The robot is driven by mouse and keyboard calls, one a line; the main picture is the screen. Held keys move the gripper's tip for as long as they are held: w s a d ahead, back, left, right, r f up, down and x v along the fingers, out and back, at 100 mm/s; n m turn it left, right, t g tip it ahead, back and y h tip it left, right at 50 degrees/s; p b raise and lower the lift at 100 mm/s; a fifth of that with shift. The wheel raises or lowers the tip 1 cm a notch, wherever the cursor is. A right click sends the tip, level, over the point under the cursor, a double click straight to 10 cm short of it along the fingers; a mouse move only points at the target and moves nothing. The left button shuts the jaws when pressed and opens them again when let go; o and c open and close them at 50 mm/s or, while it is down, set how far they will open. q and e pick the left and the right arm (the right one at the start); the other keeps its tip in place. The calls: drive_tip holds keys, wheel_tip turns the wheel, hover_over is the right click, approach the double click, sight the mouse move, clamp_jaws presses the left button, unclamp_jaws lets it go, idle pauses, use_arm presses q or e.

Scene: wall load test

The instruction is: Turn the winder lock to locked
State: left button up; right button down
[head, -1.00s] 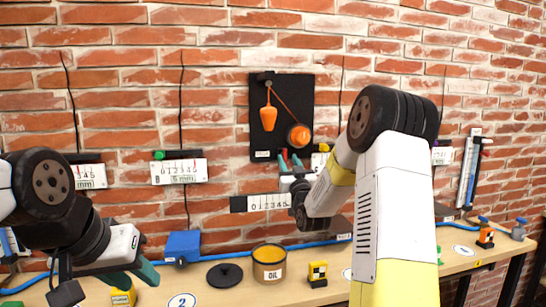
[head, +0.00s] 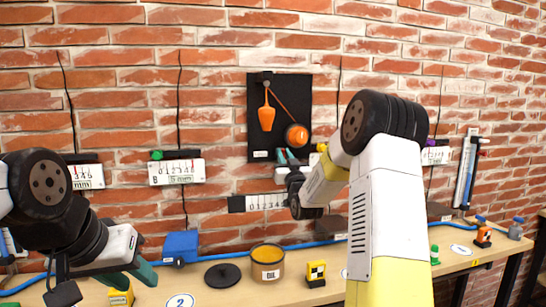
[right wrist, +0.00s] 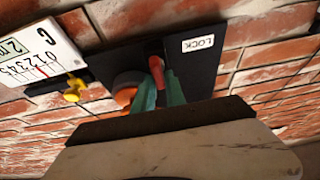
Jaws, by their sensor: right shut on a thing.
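The winder board (head: 258,92) is a black panel on the brick wall. An orange plumb bob (head: 266,116) hangs on it, and an orange winder (head: 297,136) sits lower right with a cord running to it. In the right wrist view, the red lock lever (right wrist: 156,66) stands beside a LOCK label (right wrist: 198,43). My right gripper (right wrist: 160,88) has its teal fingers on either side of the lever, shut on it. Its fingers also show at the board's lower edge in the head view (head: 285,156). My left gripper (head: 134,280) is open and empty above the bench's left part.
The bench (head: 225,296) holds a blue block (head: 181,246), a black lid (head: 223,275), an OIL tin (head: 267,264) and a yellow-black block (head: 316,273). Gauge B (head: 177,171) hangs left of the board. A yellow knob (right wrist: 75,90) is near gauge C (right wrist: 35,55).

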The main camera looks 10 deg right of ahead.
drive_tip(key=shift+f+m, duration=0.15)
drive_tip(key=shift+m, duration=0.35)
drive_tip(key=shift+f+m+g+h, duration=0.15)
drive_tip(key=shift+m+g+h, duration=0.9)
drive_tip(key=shift+m, duration=2.5)
drive_tip(key=shift+f+m+g+h, duration=0.15)
drive_tip(key=shift+m+g+h, duration=0.9)
drive_tip(key=shift+m, duration=2.45)
drive_tip(key=shift+f+m+g+h, duration=0.15)
drive_tip(key=shift+m+g+h, duration=0.9)
drive_tip(key=shift+m, duration=2.5)
drive_tip(key=shift+t+h, duration=0.25)
drive_tip(key=c, duration=1.4)
unclamp_jaws()
drive_tip(key=shift+r, duration=0.1)
drive_tip(key=shift+c, duration=0.2)
drive_tip(key=shift+d, duration=0.1)
